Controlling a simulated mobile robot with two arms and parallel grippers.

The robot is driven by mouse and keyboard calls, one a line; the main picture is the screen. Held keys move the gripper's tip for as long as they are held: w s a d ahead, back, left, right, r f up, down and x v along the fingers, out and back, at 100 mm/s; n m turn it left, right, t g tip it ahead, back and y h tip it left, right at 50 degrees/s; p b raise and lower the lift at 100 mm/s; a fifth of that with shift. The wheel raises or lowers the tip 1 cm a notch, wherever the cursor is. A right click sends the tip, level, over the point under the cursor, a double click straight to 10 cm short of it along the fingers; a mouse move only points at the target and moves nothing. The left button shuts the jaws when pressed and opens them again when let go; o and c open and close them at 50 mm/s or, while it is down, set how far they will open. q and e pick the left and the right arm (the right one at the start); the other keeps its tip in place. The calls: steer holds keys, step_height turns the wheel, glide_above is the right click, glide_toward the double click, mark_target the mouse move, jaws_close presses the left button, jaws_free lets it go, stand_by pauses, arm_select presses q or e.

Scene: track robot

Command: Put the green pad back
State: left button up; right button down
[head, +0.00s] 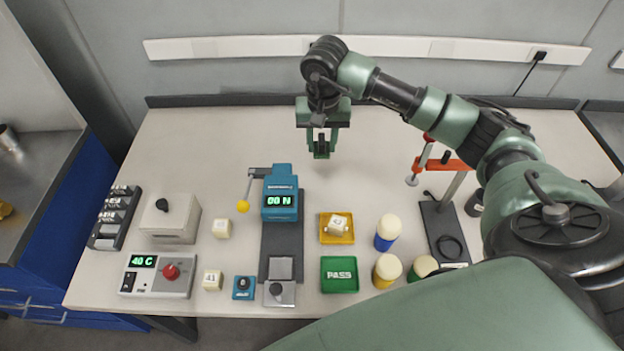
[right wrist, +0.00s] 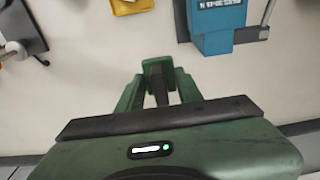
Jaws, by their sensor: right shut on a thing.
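My right gripper (head: 321,152) hangs above the far middle of the table, behind the blue press. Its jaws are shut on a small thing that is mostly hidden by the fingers. The right wrist view shows my right gripper (right wrist: 158,82) with a green and dark piece between the fingers; I cannot tell whether this is the green pad. A green tray marked PASS (head: 339,275) lies at the front middle of the table, and it looks empty. My left gripper is not in view.
The blue press (head: 281,196) has a yellow-knobbed lever. A yellow tray (head: 337,238) holds a pale cube. Cream-topped pieces, blue (head: 387,232), yellow (head: 386,271) and green (head: 422,268), stand right of the trays. A clamp stand (head: 443,225) is farther right.

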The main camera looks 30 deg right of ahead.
step_height(320, 180, down, 6)
steer(key=b, duration=0.6)
glide_above(320, 193)
steer(key=f, duration=0.7)
steer(key=shift+s+a, duration=0.2)
steer(key=shift+s, duration=0.05)
steer(key=shift+d+f, duration=0.1)
steer(key=shift+f, duration=0.25)
step_height(320, 193, down, 4)
steer(key=b, duration=0.2)
steer(key=shift+f+b, duration=0.1)
steer(key=shift+b, duration=0.25)
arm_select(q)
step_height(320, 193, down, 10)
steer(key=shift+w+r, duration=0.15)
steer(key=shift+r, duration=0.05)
